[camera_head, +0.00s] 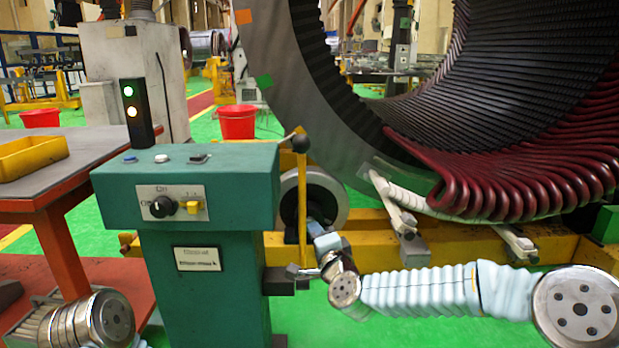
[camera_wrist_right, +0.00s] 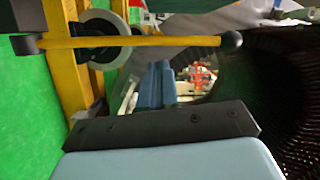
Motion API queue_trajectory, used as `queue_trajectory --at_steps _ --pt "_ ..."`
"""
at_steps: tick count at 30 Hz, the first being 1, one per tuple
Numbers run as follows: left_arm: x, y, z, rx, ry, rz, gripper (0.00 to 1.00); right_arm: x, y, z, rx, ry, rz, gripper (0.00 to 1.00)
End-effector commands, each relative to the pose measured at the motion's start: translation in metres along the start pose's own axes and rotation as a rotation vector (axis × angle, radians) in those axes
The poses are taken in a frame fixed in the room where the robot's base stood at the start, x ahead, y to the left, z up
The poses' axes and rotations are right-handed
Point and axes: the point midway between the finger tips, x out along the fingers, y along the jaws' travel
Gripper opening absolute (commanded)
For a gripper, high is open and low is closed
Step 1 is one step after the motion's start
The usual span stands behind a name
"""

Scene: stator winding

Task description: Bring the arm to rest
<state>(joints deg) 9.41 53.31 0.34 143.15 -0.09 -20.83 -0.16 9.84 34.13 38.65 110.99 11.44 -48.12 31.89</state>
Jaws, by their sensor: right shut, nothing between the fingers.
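My right arm reaches in from the right in the head view, in a pale blue ribbed sleeve. My right gripper (camera_head: 316,229) is beside the yellow lever, just right of it, in front of the grey roller. In the right wrist view its blue fingers (camera_wrist_right: 156,84) are together with nothing between them. The yellow lever (camera_head: 302,205) stands upright at the right side of the green control box (camera_head: 190,185) and ends in a black knob (camera_head: 301,143). The lever also crosses the wrist view (camera_wrist_right: 150,42). Of my left arm only a joint shows at the bottom left; its gripper is out of view.
The big stator ring (camera_head: 325,110) with dark red coils (camera_head: 490,180) fills the right side, above a yellow frame (camera_head: 390,243). A table (camera_head: 95,140) with a yellow tray (camera_head: 30,156) is at left. A red bucket (camera_head: 237,121) stands on the green floor behind.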

Motion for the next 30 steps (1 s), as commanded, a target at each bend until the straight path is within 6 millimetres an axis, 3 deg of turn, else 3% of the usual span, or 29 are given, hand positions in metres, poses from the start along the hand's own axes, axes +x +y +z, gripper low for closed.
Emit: queue_trajectory --at_steps 1,3,8,12,15,18,22,25,30 --pt "-0.002 0.001 0.0 0.001 -0.001 0.001 0.0 -0.005 0.039 0.009 -0.051 -0.045 0.076 0.0" --pt "-0.004 0.002 0.001 0.002 -0.002 0.001 0.0 -0.019 0.098 0.023 -0.134 -0.122 0.19 0.0" --pt "-0.007 0.005 0.001 0.003 -0.004 0.003 0.0 -0.078 0.224 0.052 -0.303 -0.332 0.441 0.0" --pt "-0.009 0.007 0.002 0.004 -0.005 0.005 0.0 -0.159 0.317 0.072 -0.416 -0.551 0.648 0.0" --pt "-0.011 0.008 0.002 0.006 -0.007 0.006 0.0 -0.226 0.365 0.083 -0.469 -0.717 0.776 0.0" --pt "-0.013 0.009 0.003 0.006 -0.008 0.007 0.0 -0.288 0.395 0.09 -0.499 -0.866 0.874 0.0" --pt "-0.014 0.01 0.003 0.007 -0.008 0.007 0.0 -0.344 0.413 0.094 -0.512 -1.002 0.953 0.0" --pt "-0.014 0.011 0.003 0.007 -0.009 0.008 0.0 -0.365 0.418 0.095 -0.515 -1.055 0.979 0.0" --pt "-0.014 0.011 0.003 0.008 -0.009 0.008 0.0 -0.371 0.419 0.095 -0.516 -1.071 0.987 0.0"
